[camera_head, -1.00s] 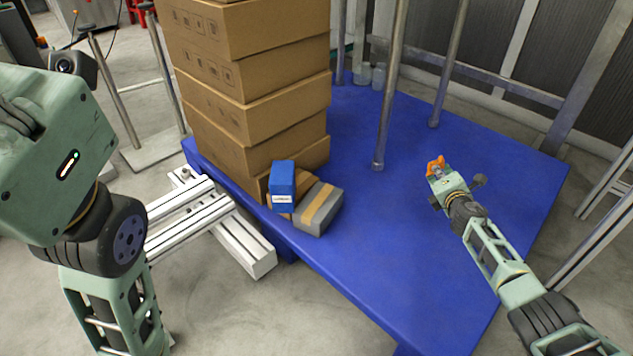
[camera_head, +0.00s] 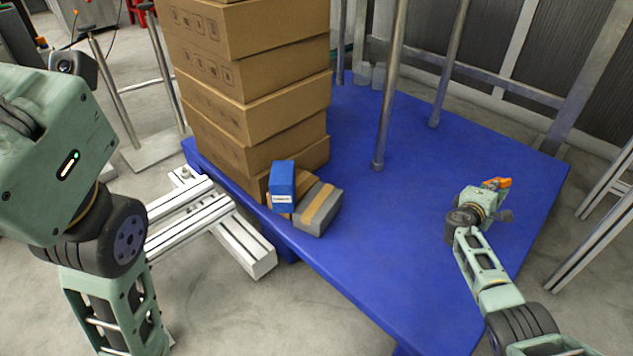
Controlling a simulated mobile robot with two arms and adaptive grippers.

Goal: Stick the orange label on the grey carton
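The grey carton (camera_head: 328,217), with a tan band, lies on the blue platform near its front left edge. A small orange piece, which looks like the orange label (camera_head: 496,184), is at the tip of my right gripper (camera_head: 490,190). The gripper appears shut on it, though the fingers are small and hard to make out. This gripper is over the right part of the platform, well to the right of the carton. My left arm fills the left side, and its gripper is out of view.
A blue box (camera_head: 283,183) with a white label stands close to the carton's left, with a brown box (camera_head: 304,183) behind. A tall stack of brown cartons (camera_head: 262,107) rises behind them. A metal post (camera_head: 387,105) stands on the blue platform (camera_head: 400,210), whose middle is clear.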

